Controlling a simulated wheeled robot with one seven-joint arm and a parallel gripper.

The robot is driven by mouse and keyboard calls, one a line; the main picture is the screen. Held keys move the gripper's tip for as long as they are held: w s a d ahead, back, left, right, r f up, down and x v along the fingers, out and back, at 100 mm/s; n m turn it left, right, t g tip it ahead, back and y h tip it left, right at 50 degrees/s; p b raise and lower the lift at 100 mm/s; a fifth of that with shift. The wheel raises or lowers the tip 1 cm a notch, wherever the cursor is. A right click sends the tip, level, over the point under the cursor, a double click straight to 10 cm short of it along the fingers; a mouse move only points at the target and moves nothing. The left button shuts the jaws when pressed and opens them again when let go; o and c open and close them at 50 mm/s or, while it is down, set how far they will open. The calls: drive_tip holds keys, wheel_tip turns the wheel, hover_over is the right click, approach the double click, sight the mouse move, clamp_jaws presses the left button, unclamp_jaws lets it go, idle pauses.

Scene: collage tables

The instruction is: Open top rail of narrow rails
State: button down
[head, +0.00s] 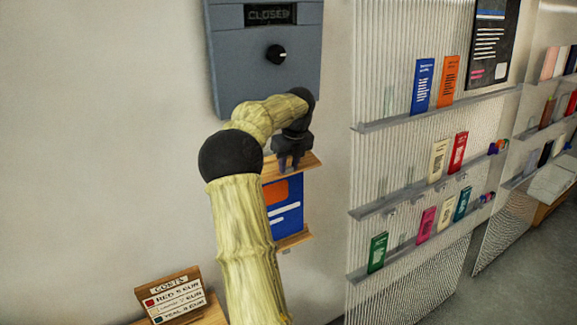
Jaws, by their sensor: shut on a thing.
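The narrow rails are two light wooden strips on the wall, one above and one below a blue poster (287,210) with an orange patch and white lines. The top rail (306,161) shows to the right of my gripper and partly behind it. The bottom rail (296,241) is partly hidden at its left by my arm. My gripper (290,163) points down at the top rail and is shut on it near its middle. The fingertips are small and dark here, so their exact hold is hard to see.
A grey wall box (235,60) with a black knob (276,54) and a "CLOSED" display is just above my gripper. A ribbed panel (372,150) with ledges of small booklets stands to the right. A wooden costs sign (172,300) is at lower left.

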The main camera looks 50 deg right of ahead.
drive_tip(key=shift+r, duration=0.15)
drive_tip(key=c, duration=1.1)
unclamp_jaws()
drive_tip(key=shift+w, duration=0.1)
drive_tip(key=shift+r, duration=0.2)
drive_tip(key=b+v, duration=0.1)
drive_tip(key=v, duration=1.6)
drive_tip(key=shift+w+f, duration=0.1)
